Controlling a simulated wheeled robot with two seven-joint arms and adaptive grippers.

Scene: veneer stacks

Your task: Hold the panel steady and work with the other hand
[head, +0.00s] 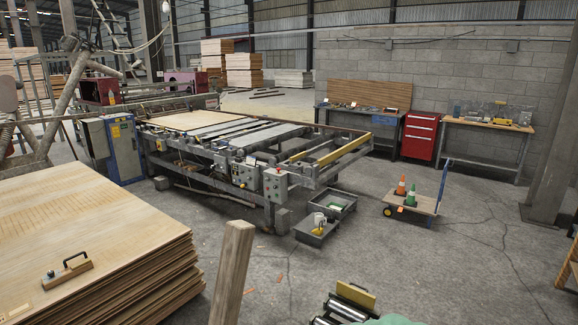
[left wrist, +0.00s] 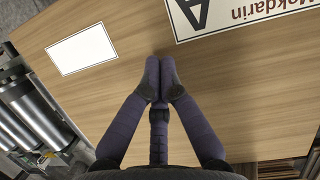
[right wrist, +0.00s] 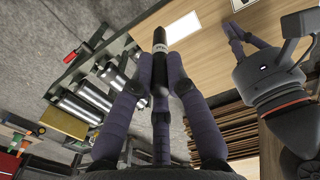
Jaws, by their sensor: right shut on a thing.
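The panel (left wrist: 130,110) is pale wood and fills most of the left wrist view. It bears a blank white label (left wrist: 82,50) and a framed sign (left wrist: 230,15) with a large letter A, partly cut off. My left gripper (left wrist: 158,75) has its fingertips together over the panel, with nothing seen between them; contact is unclear. In the right wrist view the panel (right wrist: 200,55) and my left gripper (right wrist: 236,35) show at upper right. My right gripper (right wrist: 160,75) is shut on a dark pen-like tool (right wrist: 160,42) with a pale band, beside the panel's edge. Neither gripper shows in the head view.
A veneer stack (head: 100,235) with a handled block (head: 67,272) stands at left. A wooden post (head: 232,270) rises in front. A roller unit (head: 340,308) is at the bottom. Grey bins (head: 316,235) and a small cart (head: 412,203) stand on otherwise open floor.

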